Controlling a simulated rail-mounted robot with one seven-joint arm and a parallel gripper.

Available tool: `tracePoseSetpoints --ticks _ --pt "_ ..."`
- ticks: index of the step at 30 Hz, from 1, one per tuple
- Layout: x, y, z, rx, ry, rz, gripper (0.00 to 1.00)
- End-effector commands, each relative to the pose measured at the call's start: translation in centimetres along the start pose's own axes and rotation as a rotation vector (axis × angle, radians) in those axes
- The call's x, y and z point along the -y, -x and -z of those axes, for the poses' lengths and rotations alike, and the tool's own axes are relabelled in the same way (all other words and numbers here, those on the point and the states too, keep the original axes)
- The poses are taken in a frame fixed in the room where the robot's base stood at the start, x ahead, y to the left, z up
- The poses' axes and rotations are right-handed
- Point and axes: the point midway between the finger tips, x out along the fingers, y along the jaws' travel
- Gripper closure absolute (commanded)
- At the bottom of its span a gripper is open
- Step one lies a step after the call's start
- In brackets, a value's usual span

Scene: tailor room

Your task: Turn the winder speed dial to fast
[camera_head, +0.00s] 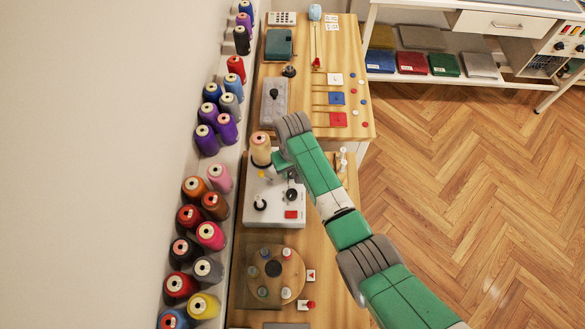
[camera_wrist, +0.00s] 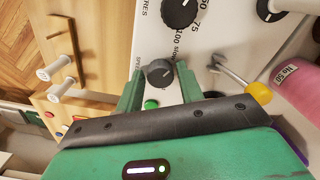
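The winder (camera_head: 255,221) is a white box on the wooden bench in the head view; its white top panel (camera_wrist: 222,27) also shows in the wrist view. The small dark speed dial (camera_wrist: 158,72) is on that panel, beside printed "SPEED" and "slow" lettering. My gripper (camera_wrist: 160,82) has its two green fingers on either side of the dial, with gaps visible between them and the knob. It looks open, and contact is not visible. The dial's pointer setting is too small to tell. In the head view my arm hides part of the winder's top.
A larger black metres dial (camera_wrist: 180,11) and a green button (camera_wrist: 151,103) are close to the speed dial. A lever with a yellow tip (camera_wrist: 258,92) and a pink thread cone (camera_wrist: 297,82) are at the right. A round wooden turntable (camera_head: 290,270) stands in front of the winder.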

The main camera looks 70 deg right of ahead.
Motion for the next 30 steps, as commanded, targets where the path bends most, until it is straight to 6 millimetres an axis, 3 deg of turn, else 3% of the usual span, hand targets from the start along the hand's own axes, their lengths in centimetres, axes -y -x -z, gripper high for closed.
tracePoseSetpoints --ticks 1,4,5,17,30 --pt "0.01 0.00 0.00 0.000 0.000 0.000 0.73" --pt "0.01 0.00 -0.01 0.000 0.000 0.000 0.93" --pt "0.01 0.00 -0.01 0.000 0.000 0.000 0.94" --pt "0.12 0.18 -0.04 0.002 -0.095 0.001 0.94" --pt "0.17 0.21 0.02 0.001 -0.486 0.001 0.94"
